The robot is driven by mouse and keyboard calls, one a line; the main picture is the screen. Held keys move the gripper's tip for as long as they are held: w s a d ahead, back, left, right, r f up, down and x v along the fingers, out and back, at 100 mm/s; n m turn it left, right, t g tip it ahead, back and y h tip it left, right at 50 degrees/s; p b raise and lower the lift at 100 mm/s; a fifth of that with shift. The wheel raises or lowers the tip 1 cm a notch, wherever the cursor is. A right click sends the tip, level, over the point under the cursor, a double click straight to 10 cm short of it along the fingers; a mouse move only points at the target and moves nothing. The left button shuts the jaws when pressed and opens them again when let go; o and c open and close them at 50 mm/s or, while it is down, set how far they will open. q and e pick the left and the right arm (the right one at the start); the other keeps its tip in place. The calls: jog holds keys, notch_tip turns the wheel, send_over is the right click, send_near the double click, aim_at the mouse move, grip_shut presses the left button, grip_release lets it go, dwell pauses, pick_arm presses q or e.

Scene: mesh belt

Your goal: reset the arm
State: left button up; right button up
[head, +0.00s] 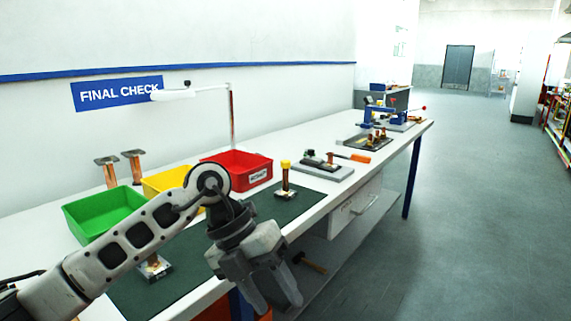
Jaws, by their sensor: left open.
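My left arm comes in from the lower left. Its gripper (276,291) points down at the front edge of the white workbench (321,203). The gripper is open, and I see nothing between its fingers. It hangs near the edge of the dark green mat (303,206), in front of the lower shelf. My right gripper does not show.
Green (105,213), yellow (168,181) and red (241,169) bins stand along the bench. A yellow-topped stamp-like piece (285,181) stands on the mat. A grey plate with tools (321,167) lies farther along. The floor (455,220) to the right is clear.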

pick_arm(q)
jog(key=s+d+r+n+g+h, duration=0.25)
jog(key=s+d+h, duration=0.55)
jog(key=h, duration=0.4)
jog(key=w+a+f+n+t+h, duration=0.1)
jog(key=w+a+n+t, duration=0.2)
jog(key=n+t, duration=0.6)
jog(key=w+a+f+n+t+h, duration=0.1)
jog(key=w+a+n+t, duration=0.2)
jog(key=n+t, duration=0.65)
jog(key=a+f+n+t+y, duration=0.4)
jog(key=a+f+n+y, duration=0.3)
jog(key=f+n+y, duration=0.35)
jog(key=s+a+f+n+g+y, duration=0.2)
jog(key=s+a+f+g+y, duration=0.1)
jog(key=s+f, duration=0.3)
jog(key=s+a+f+n+g+y, duration=0.3)
jog(key=s+f, duration=0.4)
jog(key=f, duration=0.3)
jog(key=shift+a+g, duration=0.5)
jog(key=shift+a, duration=0.25)
